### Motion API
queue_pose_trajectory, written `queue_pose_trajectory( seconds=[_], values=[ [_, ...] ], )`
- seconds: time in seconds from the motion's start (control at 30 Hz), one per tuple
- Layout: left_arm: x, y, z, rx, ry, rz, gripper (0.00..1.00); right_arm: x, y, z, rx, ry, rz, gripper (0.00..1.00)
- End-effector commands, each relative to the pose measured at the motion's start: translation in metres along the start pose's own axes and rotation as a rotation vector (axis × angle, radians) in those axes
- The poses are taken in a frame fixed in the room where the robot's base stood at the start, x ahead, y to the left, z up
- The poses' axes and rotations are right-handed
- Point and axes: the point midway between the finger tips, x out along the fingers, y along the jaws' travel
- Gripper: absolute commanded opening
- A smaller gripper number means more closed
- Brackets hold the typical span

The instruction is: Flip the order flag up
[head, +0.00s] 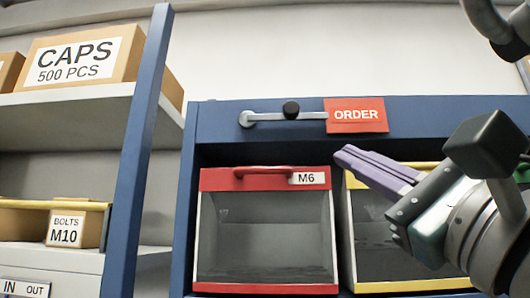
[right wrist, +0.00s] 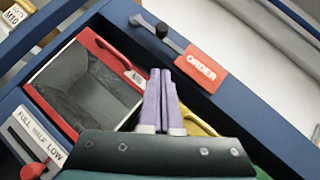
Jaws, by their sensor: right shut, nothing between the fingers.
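The order flag is a red plate lettered ORDER (head: 357,115) on a grey arm that lies level along the blue top beam of the rack. A black knob (head: 291,110) stands on the arm between its pivot at left and the plate. In the right wrist view the red plate (right wrist: 201,68) and knob (right wrist: 162,30) lie beyond my fingertips. My right gripper (head: 345,157) is shut and empty, its purple fingers together just below the plate, apart from flag and knob. It also shows in the right wrist view (right wrist: 162,75). My left gripper is not seen.
A red-framed bin marked M6 (head: 265,289) and a yellow-framed bin (head: 415,284) sit under the beam (head: 430,115). A blue post (head: 137,150) and shelves with boxes (head: 85,60) stand at left. The wall above the beam is clear.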

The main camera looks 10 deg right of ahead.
Motion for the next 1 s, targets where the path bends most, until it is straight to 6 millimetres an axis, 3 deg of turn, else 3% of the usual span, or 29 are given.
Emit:
queue_pose_trajectory(
  seconds=[0.03,0.1,0.2,0.3,0.53,1.0],
  values=[
    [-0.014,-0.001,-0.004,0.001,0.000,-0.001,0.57,0.017,-0.004,0.004,0.000,-0.001,0.001,0.00],
    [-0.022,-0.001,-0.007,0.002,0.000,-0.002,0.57,0.032,-0.004,0.004,-0.001,-0.001,0.002,0.00],
    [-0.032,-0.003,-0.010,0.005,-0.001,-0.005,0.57,0.052,-0.004,0.004,-0.003,-0.001,0.002,0.00],
    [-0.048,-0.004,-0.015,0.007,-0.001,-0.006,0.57,0.062,-0.004,0.017,0.001,0.000,0.001,0.00],
    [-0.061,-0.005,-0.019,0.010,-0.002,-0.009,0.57,0.073,-0.001,0.028,-0.001,0.001,0.001,0.00],
    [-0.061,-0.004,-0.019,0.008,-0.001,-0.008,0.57,0.074,0.000,0.028,-0.004,0.000,0.002,0.00]
  ],
)
